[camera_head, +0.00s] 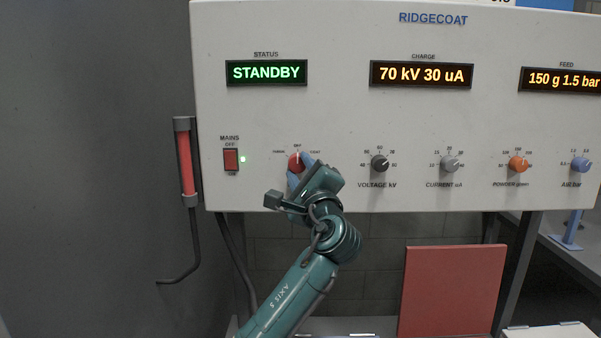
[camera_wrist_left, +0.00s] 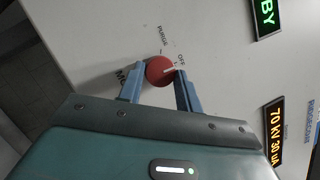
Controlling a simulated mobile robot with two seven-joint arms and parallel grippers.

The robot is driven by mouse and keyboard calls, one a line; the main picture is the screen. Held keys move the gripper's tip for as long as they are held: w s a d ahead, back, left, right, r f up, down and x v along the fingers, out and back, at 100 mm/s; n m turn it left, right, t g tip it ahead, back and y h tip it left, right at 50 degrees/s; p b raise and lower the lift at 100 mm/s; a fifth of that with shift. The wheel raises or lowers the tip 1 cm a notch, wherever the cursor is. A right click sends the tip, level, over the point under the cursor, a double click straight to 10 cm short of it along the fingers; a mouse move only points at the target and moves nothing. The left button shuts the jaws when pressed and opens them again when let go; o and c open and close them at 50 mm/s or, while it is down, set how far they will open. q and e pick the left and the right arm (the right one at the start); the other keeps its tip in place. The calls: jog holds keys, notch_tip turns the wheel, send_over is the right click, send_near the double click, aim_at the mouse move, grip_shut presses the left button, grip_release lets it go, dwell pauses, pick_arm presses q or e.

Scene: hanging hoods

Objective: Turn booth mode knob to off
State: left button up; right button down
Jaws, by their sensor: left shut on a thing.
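The red booth mode knob (camera_head: 294,162) sits on the panel's lower left, with labels at its left, top (OFF) and right (COAT). Its white pointer mark appears to point up at OFF. The knob also shows in the left wrist view (camera_wrist_left: 157,72), with its white mark toward the OFF label. My left gripper (camera_head: 301,170) reaches it from below right. In the left wrist view its two blue fingers (camera_wrist_left: 160,82) stand on either side of the knob, shut on it. The knob's lower right is hidden by the gripper in the head view. My right gripper is not in view.
The status display (camera_head: 266,72) reads STANDBY. The voltage knob (camera_head: 379,163) and several other knobs are to the right. A red-handled bar (camera_head: 186,160) hangs at the panel's left edge.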

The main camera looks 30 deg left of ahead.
pick_arm(q)
jog(key=shift+r, duration=0.15)
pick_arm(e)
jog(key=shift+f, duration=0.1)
pick_arm(q)
jog(key=o, duration=1)
jog(key=shift+s+d+f, duration=0.3)
jog(key=shift+d+f, duration=0.05)
jog(key=shift+d, duration=0.05)
jog(key=b+v, duration=0.2)
jog(key=v, duration=1)
jog(key=shift+s, duration=0.1)
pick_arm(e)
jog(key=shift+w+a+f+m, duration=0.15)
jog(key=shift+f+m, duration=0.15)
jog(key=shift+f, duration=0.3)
